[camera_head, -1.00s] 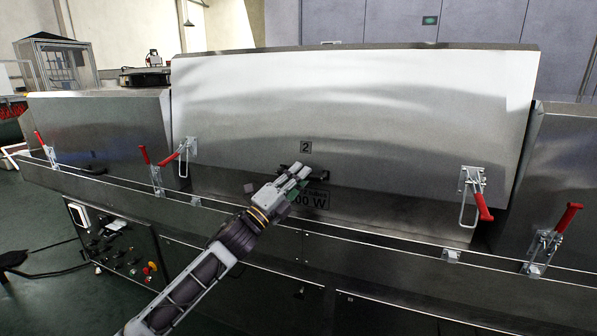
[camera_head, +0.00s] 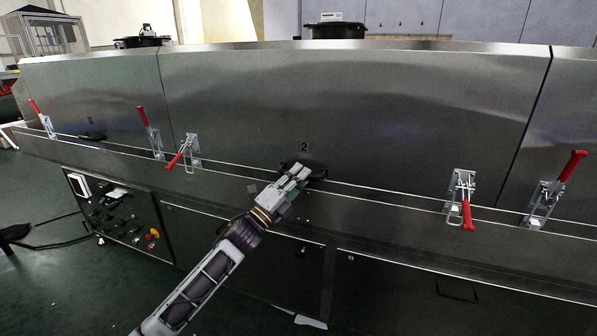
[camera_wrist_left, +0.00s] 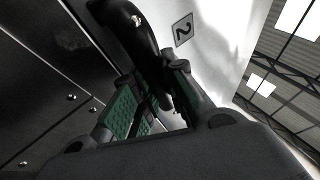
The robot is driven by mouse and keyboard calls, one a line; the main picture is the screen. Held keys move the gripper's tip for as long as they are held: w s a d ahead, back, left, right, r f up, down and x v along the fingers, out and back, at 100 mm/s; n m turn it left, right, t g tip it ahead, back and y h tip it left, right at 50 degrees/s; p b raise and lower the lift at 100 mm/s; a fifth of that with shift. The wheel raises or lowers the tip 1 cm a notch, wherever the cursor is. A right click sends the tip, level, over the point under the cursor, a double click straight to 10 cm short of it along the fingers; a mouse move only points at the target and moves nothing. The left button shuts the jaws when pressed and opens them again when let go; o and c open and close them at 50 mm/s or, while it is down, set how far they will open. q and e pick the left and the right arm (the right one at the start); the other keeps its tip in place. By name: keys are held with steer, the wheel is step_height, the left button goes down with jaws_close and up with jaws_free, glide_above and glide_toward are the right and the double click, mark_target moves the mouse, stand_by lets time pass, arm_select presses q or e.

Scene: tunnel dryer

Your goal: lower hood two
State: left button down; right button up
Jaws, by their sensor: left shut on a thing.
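Hood two (camera_head: 350,110) is the wide steel panel marked with a "2" plate (camera_head: 304,146) in the head view. It sits level with the panels beside it, its lower edge close to the rail. My left gripper (camera_head: 298,174) is shut on the hood's black handle (camera_head: 318,173), just below the plate. The wrist view shows the dark handle (camera_wrist_left: 138,35) running down between the green-padded fingers, with the "2" plate (camera_wrist_left: 183,30) beside it. My right gripper is not in view.
Red-handled latches stand at the hood's lower left (camera_head: 183,152) and lower right (camera_head: 462,198). Other latches (camera_head: 150,133) (camera_head: 555,190) are on the neighbouring panels. A control panel (camera_head: 118,212) with knobs is below left. Black round units show behind the hood (camera_head: 335,30).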

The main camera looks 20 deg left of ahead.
arm_select(q)
steer(key=shift+d+f, duration=0.15)
steer(key=shift+f, duration=0.75)
steer(key=c, duration=1.7)
jaws_free()
steer(key=shift+f, duration=0.1)
steer(key=shift+r+v, duration=0.15)
steer(key=shift+v, duration=2.8)
steer(key=shift+r+v, duration=0.2)
steer(key=shift+v, duration=2.75)
